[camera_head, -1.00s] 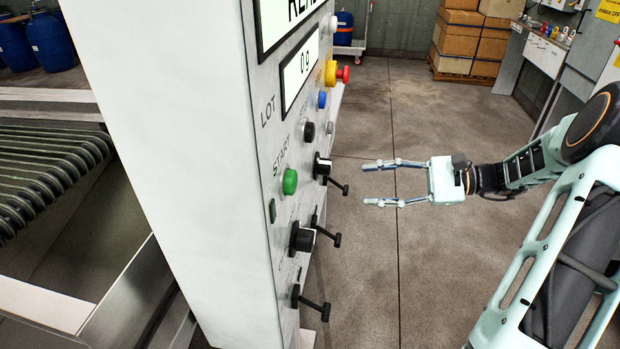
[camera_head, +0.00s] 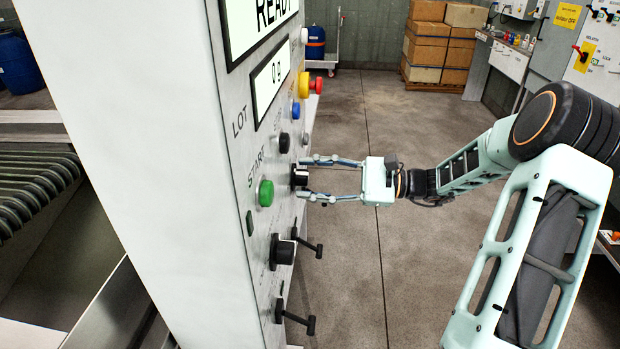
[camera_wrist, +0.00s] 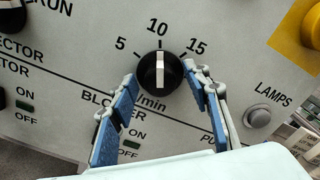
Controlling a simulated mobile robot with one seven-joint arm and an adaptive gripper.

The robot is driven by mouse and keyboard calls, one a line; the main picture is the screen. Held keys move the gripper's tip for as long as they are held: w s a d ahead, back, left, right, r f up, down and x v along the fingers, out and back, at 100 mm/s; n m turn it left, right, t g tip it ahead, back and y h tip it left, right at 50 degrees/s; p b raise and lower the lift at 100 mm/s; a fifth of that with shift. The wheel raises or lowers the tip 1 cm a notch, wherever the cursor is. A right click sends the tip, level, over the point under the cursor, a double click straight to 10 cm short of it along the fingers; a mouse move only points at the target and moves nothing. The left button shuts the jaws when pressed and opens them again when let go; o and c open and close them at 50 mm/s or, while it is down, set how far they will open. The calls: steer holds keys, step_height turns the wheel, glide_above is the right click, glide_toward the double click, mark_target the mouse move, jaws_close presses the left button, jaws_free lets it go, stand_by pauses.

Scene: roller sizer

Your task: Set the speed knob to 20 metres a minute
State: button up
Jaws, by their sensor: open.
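The speed knob (camera_wrist: 150,74) is black and round with a white pointer bar, on a grey panel in the wrist view. Its dial shows 5, 10 and 15, with "/min" below. The bar stands nearly upright, at about the 10. No 20 mark is visible; part of the dial's right side is behind a finger. My gripper (camera_wrist: 161,76) is open, with one blue-padded finger on each side of the knob. I cannot tell whether they touch it. In the head view my gripper (camera_head: 305,178) reaches the panel from the right, around the black knob (camera_head: 298,175).
The head view shows a green start button (camera_head: 265,193), a yellow-and-red stop button (camera_head: 312,86) and lower black handles (camera_head: 283,251) sticking out of the panel (camera_head: 170,180). A lamps button (camera_wrist: 257,116) sits right in the wrist view. Floor right of the panel is open.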

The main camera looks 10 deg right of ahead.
steer(key=shift+a, duration=0.1)
steer(key=c, duration=1.2)
steer(key=shift+o, duration=0.2)
steer(key=shift+r+p, duration=0.1)
steer(key=shift+p, duration=0.25)
